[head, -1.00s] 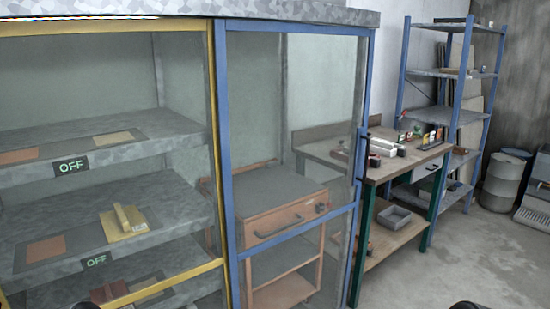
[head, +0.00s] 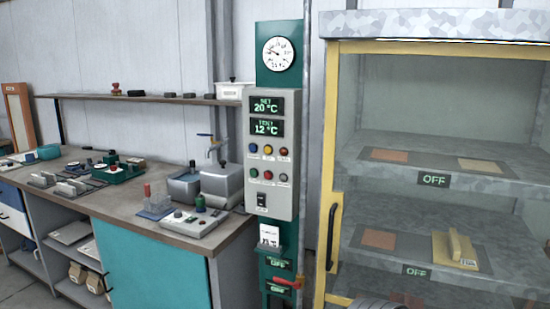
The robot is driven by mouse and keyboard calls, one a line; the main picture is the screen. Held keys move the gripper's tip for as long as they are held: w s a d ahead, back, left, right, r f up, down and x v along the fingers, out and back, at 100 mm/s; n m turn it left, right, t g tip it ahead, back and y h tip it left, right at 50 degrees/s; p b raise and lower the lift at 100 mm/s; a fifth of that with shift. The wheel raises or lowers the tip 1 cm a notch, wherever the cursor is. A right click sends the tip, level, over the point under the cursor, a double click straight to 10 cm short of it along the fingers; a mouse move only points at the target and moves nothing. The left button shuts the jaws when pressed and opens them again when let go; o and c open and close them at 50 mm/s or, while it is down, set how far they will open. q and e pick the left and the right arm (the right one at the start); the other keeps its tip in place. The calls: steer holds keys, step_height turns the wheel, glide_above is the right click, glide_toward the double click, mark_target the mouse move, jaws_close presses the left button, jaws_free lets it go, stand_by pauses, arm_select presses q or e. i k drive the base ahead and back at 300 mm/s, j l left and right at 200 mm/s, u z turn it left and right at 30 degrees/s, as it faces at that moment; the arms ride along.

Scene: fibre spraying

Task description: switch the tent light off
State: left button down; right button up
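A grey control panel (head: 286,160) hangs on a green post. It has two green-lit displays, the upper reading SET 20 °C and the lower 12 °C, with two rows of coloured buttons (head: 268,163). A black switch (head: 262,200) sits low on the panel; its position is too small to tell. The yellow-framed tent (head: 333,140) stands to the right, with a bright light strip (head: 450,42) along its top edge. Its two shelves carry OFF signs (head: 433,180).
Below the panel are a card holder (head: 269,236), small OFF displays (head: 279,264) and a red-handled lever (head: 288,282). A black handle (head: 332,237) is on the tent's yellow frame. A workbench (head: 140,204) crowded with tools stands left.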

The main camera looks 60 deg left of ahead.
mark_target(260, 198)
steer(key=u, duration=2)
